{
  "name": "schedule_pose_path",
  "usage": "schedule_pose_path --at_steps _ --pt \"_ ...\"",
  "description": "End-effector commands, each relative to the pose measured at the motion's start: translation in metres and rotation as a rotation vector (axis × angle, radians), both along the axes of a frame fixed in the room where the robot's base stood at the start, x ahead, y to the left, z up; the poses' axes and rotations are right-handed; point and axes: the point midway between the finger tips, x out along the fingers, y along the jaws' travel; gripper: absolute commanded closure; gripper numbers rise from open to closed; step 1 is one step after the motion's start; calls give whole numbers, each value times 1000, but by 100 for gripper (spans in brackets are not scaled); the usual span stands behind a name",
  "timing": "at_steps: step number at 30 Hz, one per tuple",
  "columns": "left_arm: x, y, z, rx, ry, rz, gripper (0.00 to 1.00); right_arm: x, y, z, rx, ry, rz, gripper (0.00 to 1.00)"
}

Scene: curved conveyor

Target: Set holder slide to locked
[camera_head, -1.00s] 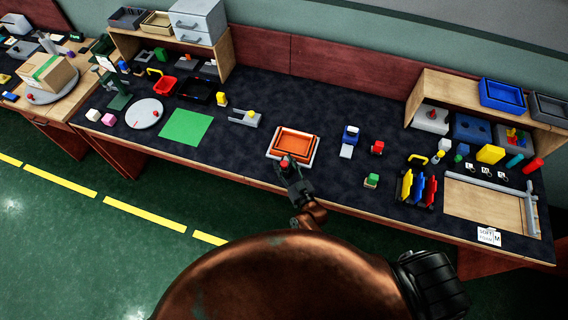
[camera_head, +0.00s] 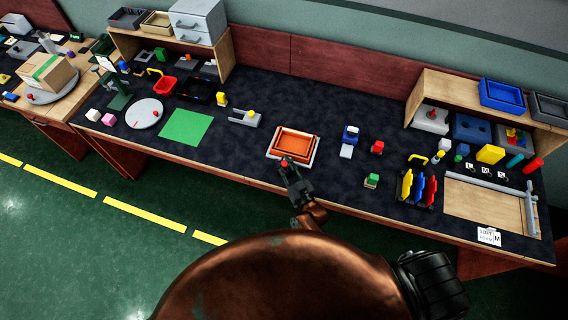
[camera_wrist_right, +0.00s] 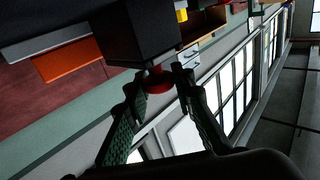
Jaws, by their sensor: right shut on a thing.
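A white-framed holder (camera_head: 271,154) with an orange tray (camera_head: 297,143) in it lies near the bench's front edge. My right gripper (camera_head: 288,163) is at its front side. In the right wrist view, my right gripper (camera_wrist_right: 161,83) has its fingers about a red knob (camera_wrist_right: 158,81), which sits against a dark block (camera_wrist_right: 140,32). My left gripper is not in view.
A green mat (camera_head: 186,127) and a grey bracket with a yellow knob (camera_head: 250,114) lie to the left. A blue-and-white device (camera_head: 350,135) and a red block (camera_head: 377,147) stand to the right. The dark bench top around the holder is mostly free.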

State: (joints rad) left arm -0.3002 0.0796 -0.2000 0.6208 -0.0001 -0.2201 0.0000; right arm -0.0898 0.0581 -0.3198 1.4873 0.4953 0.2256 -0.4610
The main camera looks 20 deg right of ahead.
Motion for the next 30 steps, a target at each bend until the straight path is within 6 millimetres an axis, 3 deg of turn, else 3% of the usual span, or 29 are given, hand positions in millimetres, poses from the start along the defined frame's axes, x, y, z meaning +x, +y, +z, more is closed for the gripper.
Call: schedule_pose_path --at_steps 5,12,20,21,27,30 --pt "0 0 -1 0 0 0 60 3 -2 0 -1 0 0 100" --pt "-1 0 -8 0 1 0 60 28 -19 -1 -2 0 0 100" --pt "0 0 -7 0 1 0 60 29 -21 1 -2 -1 -2 100" --pt "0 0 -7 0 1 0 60 29 -21 1 -2 -1 -2 75" --pt "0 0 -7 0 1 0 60 29 -20 1 -1 -1 -1 61" --pt "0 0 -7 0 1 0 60 29 -20 0 -1 -1 0 60"
